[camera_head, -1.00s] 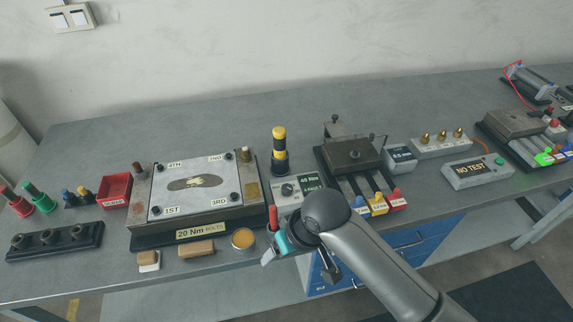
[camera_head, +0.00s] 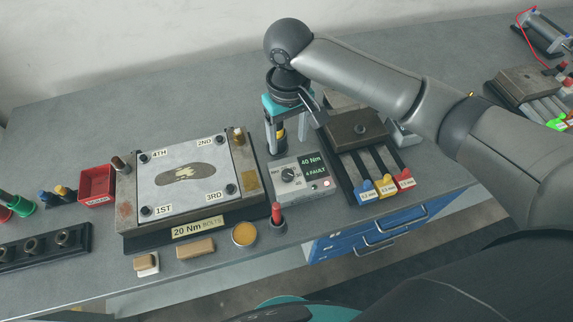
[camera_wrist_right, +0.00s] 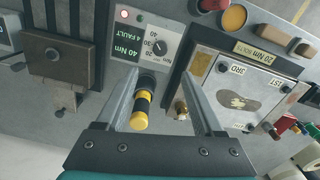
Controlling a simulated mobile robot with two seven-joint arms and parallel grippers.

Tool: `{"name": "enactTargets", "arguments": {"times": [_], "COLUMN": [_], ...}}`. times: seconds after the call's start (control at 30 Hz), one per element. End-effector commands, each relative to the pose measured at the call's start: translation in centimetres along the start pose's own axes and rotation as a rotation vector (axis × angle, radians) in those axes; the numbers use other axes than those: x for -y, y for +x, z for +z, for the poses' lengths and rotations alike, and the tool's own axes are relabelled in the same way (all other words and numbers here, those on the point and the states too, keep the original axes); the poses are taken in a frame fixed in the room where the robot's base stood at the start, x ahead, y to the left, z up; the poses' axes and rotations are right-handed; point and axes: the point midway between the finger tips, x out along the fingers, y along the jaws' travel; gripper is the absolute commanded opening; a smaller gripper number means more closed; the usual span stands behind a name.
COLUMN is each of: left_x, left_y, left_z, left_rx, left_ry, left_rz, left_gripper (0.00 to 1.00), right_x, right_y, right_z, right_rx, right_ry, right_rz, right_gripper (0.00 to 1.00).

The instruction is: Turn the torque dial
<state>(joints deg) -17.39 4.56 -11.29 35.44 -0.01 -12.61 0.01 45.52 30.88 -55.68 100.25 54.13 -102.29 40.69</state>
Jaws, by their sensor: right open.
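The torque dial (camera_head: 288,174) is a dark round knob on a grey control box (camera_head: 312,196). The box's green display reads 40 Nm and 4 FAULT, and a small red light glows below it. In the right wrist view the dial (camera_wrist_right: 160,47) lies beyond the fingertips. My right gripper (camera_head: 288,142) is open and points down behind the box. A yellow-and-black handled tool (camera_wrist_right: 142,104) stands upright between its spread fingers in the right wrist view; I cannot tell whether they touch it. My left gripper is not in view.
A plate fixture (camera_head: 129,222) labelled 20 Nm bolts stands left of the box. A dark block with coloured tabs (camera_head: 357,126) stands to the right.

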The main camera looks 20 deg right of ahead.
Motion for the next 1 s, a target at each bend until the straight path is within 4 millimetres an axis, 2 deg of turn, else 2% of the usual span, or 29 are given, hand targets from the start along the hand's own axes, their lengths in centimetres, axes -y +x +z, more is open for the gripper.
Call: {"name": "enactTargets", "arguments": {"times": [0.2, 0.5, 0.7, 1.0], "left_x": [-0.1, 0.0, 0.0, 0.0], "left_y": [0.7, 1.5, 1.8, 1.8], "left_z": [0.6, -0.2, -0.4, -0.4], "left_rx": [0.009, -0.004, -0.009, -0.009], "left_ry": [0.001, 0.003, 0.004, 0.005], "left_rz": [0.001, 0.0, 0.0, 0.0], "left_gripper": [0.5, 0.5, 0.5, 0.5], "right_x": [0.0, 0.0, 0.1, 0.1], "right_y": [4.9, 10.8, 12.9, 13.3], "right_z": [0.1, 0.1, 0.0, 0.0], "right_rx": [0.003, 0.001, -0.001, -0.002], "right_ry": [0.0, -0.001, -0.002, -0.002], "right_rz": [0.0, 0.0, 0.0, -0.001], "right_gripper": [0.69, 0.69, 0.69, 0.69]}}
